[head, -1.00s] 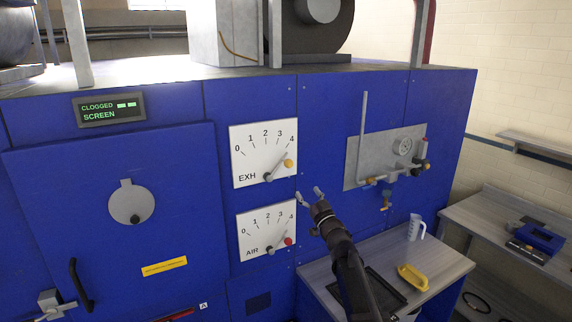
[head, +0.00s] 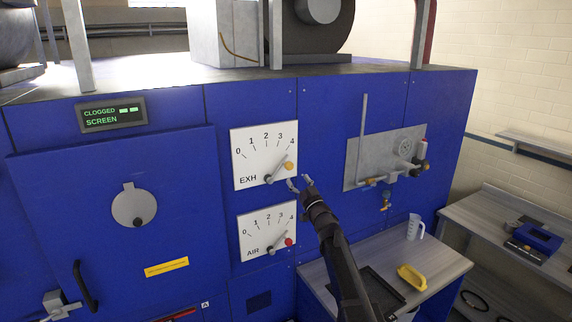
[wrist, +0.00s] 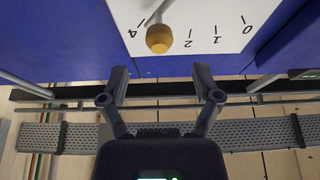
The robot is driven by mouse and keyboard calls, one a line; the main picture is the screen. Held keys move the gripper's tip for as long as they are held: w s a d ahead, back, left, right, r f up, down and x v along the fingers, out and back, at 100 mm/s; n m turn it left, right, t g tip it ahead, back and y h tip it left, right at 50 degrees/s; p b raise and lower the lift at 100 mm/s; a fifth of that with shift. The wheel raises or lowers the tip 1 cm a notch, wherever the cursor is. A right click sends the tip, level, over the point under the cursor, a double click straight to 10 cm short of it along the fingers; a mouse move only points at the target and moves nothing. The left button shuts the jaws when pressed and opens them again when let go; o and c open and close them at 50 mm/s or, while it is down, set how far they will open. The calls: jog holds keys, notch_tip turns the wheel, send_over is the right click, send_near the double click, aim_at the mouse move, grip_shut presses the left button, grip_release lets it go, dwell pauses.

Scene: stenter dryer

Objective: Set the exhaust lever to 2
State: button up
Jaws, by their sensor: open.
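The white EXH scale plate (head: 245,150), marked 0 to 4, is on the blue machine front. Its grey exhaust lever (head: 277,171) tilts up and right, pointing between 3 and 4. Its round yellow knob (head: 289,166) stands out from the plate's right side. My gripper (head: 299,182) is open and empty, just below and right of the knob. In the wrist view the knob (wrist: 159,38) lies ahead of the open fingers (wrist: 160,72), roughly centred between them and apart from them. The scale appears upside down there, and the knob hides part of it.
The AIR scale plate (head: 258,222) with a red-knobbed lever (head: 289,242) is directly below. A pipe-and-gauge panel (head: 375,162) is to the right. A side table (head: 430,255) holds a jug (head: 414,227) and a yellow object (head: 412,277). The display (head: 110,114) reads CLOGGED SCREEN.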

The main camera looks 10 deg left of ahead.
aim_at(290, 169)
jog(key=p+x, duration=0.2)
jog(key=x, duration=0.4)
jog(key=shift+w+a+r, duration=0.15)
jog(key=shift+w+a, duration=0.05)
jog(key=shift+w, duration=0.1)
grip_shut()
jog(key=shift+a+r, duration=0.1)
jog(key=shift+a, duration=0.35)
jog(key=shift+s+d, duration=0.1)
jog(key=shift+d, duration=0.2)
jog(key=shift+n, duration=0.3)
